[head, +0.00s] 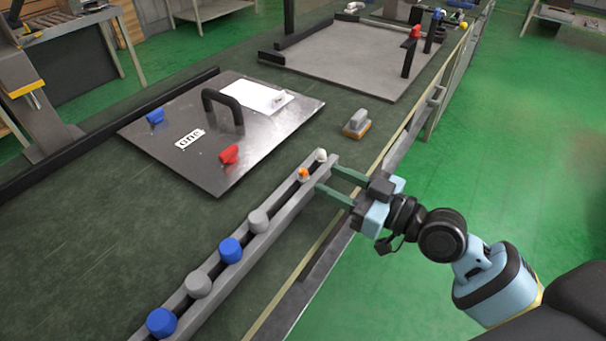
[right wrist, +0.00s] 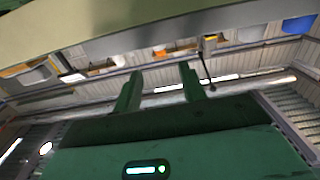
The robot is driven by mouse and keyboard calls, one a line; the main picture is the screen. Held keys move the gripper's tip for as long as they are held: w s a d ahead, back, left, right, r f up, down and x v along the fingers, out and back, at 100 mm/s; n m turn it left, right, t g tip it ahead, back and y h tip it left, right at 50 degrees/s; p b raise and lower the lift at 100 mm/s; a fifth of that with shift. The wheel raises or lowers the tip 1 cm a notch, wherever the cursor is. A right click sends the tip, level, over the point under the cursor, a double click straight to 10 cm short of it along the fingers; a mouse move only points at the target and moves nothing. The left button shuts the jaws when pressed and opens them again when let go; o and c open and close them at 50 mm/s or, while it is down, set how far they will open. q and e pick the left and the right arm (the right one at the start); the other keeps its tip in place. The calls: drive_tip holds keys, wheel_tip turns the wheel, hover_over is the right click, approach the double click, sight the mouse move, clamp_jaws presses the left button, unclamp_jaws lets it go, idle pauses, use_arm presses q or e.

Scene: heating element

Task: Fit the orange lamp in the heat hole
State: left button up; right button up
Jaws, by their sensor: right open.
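A small orange lamp (head: 304,173) sits in the long grey rack (head: 273,232), near its far end. My right gripper (head: 326,178) is open at the right side of the rack, its two green fingers pointing toward the lamp. No object shows between the fingers, and I cannot tell whether they touch the rack. In the right wrist view the open fingers (right wrist: 160,78) have nothing between them. I cannot make out the heat hole for certain. My left gripper is out of view.
The rack also holds a white piece (head: 321,155) and several blue and grey knobs. A metal plate (head: 180,155) with a black handle, a blue piece and a red piece lies beyond it. A grey-and-orange block (head: 356,125) and a grey board (head: 350,62) stand farther back.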

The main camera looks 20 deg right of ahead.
sight(307, 174)
drive_tip(key=shift+w+a, duration=0.1)
drive_tip(key=shift+w, duration=0.05)
drive_tip(key=x, duration=0.3)
drive_tip(key=p+x, duration=0.1)
drive_tip(key=x, duration=0.1)
drive_tip(key=shift+a+f, duration=0.1)
drive_tip(key=shift+f, duration=0.3)
drive_tip(key=shift+c, duration=0.5)
clamp_jaws()
